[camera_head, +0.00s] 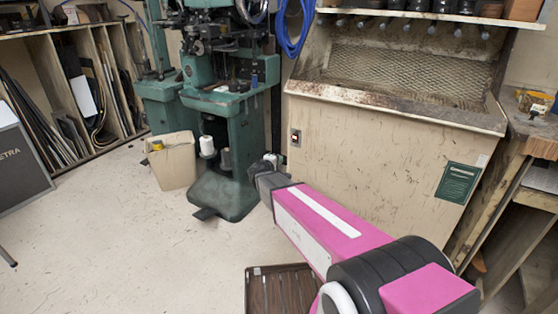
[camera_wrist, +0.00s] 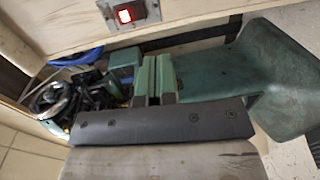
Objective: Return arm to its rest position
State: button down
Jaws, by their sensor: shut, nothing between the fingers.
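My arm (camera_head: 318,222), pink, white and black, reaches from the lower right toward the middle of the head view. My gripper (camera_head: 272,159) is at its far end, in front of the cream cabinet and to the right of the green stitcher. In the wrist view my gripper (camera_wrist: 155,75) shows two narrow fingers side by side, shut with nothing between them. The green sole stitcher (camera_head: 215,65) stands upright at the upper middle of the head view. Its green base (camera_wrist: 285,80) fills the right of the wrist view.
The cream cabinet (camera_head: 370,150) with a lit red switch (camera_wrist: 130,14) is close to my gripper. A beige bin (camera_head: 172,165) stands left of the stitcher. A brown slatted tray (camera_head: 280,285) lies beside my arm. A workbench (camera_head: 530,125) is at right. Floor is clear at left.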

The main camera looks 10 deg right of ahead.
jog(key=shift+d, duration=0.1)
jog(key=s+d+f+m+g+y, duration=0.1)
jog(key=s+d+f+m+g, duration=0.3)
jog(key=s+d+m+g, duration=0.55)
jog(key=s+a+f+m+g+y, duration=0.1)
jog(key=s+g+y, duration=0.3)
jog(key=s, duration=1.4)
jog(key=a+f+y, duration=0.1)
jog(key=y, duration=0.3)
jog(key=shift+s+y, duration=0.25)
jog(key=shift+y, duration=0.15)
jog(key=shift+d, duration=0.2)
